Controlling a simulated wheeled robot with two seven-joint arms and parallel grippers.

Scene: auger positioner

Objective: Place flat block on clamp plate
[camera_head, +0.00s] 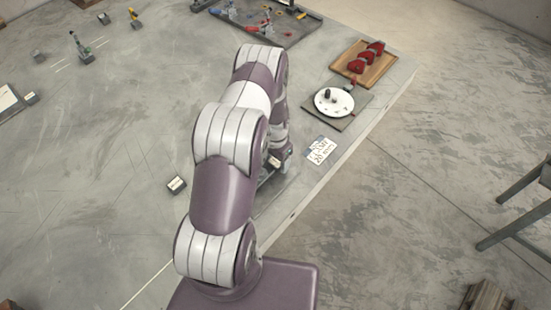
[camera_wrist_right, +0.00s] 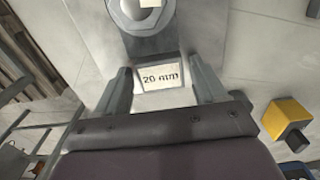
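A small block with a white label reading "20 mm" (camera_wrist_right: 161,77) lies between the two fingers of my right gripper (camera_wrist_right: 160,78) in the right wrist view. The fingers stand close along its sides. I cannot tell whether they press on it. In the head view my right arm hides most of this place; a small pale label (camera_head: 275,161) shows beside the right gripper (camera_head: 272,172). A grey metal part with a round ring (camera_wrist_right: 141,14) is just past the block in the wrist view. I cannot tell whether it belongs to the clamp plate. My left gripper is out of view.
Another labelled dark block (camera_head: 176,184) lies left of my arm. A printed card (camera_head: 320,150), a white round plate (camera_head: 338,108) and a wooden board with red pieces (camera_head: 373,76) lie to the right. A yellow and black object (camera_wrist_right: 287,117) shows in the wrist view.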

